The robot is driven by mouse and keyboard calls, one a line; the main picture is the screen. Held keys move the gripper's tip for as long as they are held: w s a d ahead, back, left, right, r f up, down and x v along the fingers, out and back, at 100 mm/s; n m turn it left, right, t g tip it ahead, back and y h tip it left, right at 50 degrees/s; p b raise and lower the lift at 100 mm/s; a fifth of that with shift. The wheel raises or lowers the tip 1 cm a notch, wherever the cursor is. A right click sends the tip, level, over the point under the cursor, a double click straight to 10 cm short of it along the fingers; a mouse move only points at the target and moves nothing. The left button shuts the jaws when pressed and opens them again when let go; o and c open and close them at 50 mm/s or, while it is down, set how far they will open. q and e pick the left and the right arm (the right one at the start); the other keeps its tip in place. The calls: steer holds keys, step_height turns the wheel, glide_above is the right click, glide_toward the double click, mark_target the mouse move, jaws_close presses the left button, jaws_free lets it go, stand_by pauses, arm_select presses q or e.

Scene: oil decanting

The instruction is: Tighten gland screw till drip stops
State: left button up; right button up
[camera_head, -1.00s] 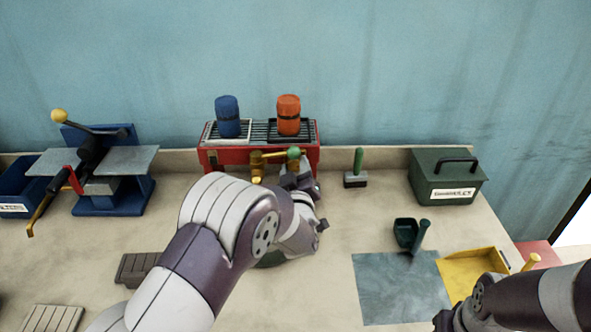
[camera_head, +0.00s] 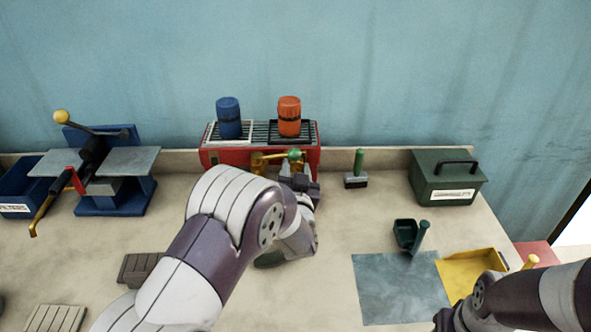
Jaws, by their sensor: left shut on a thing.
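The red rack (camera_head: 213,157) stands at the back of the bench with a blue barrel (camera_head: 228,118) and an orange barrel (camera_head: 289,116) on its grated top. A brass tap (camera_head: 259,162) with a green knob (camera_head: 295,154) sticks out of the rack's front. My left gripper (camera_head: 297,172) is at the brass fitting just below the green knob, shut on part of it. The gland screw and any drip are too small or hidden to tell. My right arm shows at the lower right, its gripper (camera_head: 443,320) at the bottom edge, with its jaws unclear.
A green-handled brush (camera_head: 357,170) and a dark green box (camera_head: 446,180) stand right of the rack. A dark scoop (camera_head: 408,235), a grey mat (camera_head: 400,288) and a yellow tray (camera_head: 470,267) lie in front. A blue press (camera_head: 115,195) is at left.

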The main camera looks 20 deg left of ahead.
arm_select(q)
steer(key=shift+m, duration=0.4)
steer(key=o, duration=1.1)
steer(key=shift+c, duration=0.2)
steer(key=b+v, duration=0.1)
steer(key=v, duration=1.1)
steer(key=shift+s, duration=0.4)
steer(key=shift+d, duration=0.1)
